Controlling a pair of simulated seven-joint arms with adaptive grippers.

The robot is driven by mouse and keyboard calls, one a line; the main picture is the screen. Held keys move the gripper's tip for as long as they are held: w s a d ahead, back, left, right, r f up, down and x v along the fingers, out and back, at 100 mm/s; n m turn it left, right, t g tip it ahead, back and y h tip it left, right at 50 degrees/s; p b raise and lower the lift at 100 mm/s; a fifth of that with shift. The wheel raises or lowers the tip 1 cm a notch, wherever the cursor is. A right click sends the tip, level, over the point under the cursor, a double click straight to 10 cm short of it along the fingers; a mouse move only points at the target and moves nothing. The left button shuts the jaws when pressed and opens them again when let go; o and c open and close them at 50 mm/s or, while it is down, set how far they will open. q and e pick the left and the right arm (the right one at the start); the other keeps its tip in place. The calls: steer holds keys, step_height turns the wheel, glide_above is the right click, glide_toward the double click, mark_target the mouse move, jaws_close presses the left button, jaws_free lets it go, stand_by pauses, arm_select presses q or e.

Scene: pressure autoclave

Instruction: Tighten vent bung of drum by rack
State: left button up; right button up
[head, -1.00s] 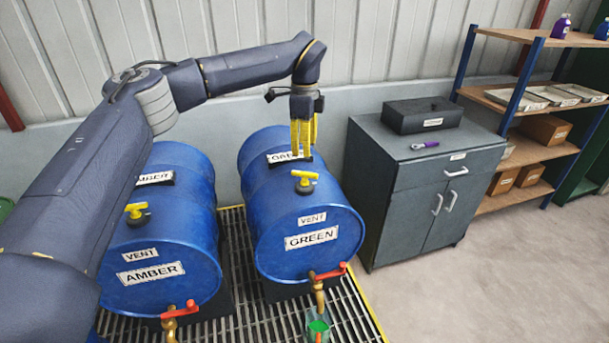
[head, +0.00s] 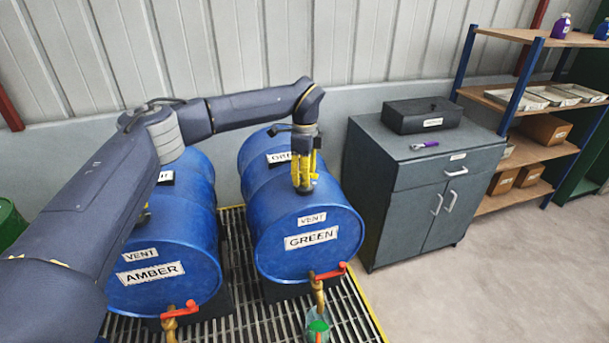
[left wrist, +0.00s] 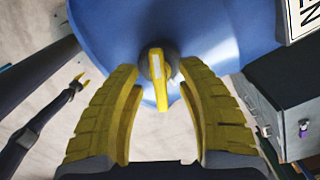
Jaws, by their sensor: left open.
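The blue GREEN drum (head: 285,225) lies on its side, nearer the shelf rack than the AMBER drum. Its vent bung has a dark round base and a yellow lever handle. In the left wrist view the bung (left wrist: 157,68) sits between the fingers, its handle pointing down the picture. My left gripper (head: 304,182) points down over the bung and is open, with visible gaps between both fingers and the handle. The fingers mostly hide the bung in the head view. What looks like my right gripper (left wrist: 83,79) is small at the left of the wrist view.
The AMBER drum (head: 165,235) lies to the left, its bung mostly hidden by my arm. A grey cabinet (head: 420,185) with a black box (head: 421,115) stands right of the GREEN drum. The shelf rack (head: 520,105) is further right. A red-handled tap (head: 328,272) juts from the drum front.

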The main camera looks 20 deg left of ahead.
arm_select(q)
jaws_close()
stand_by(0.5)
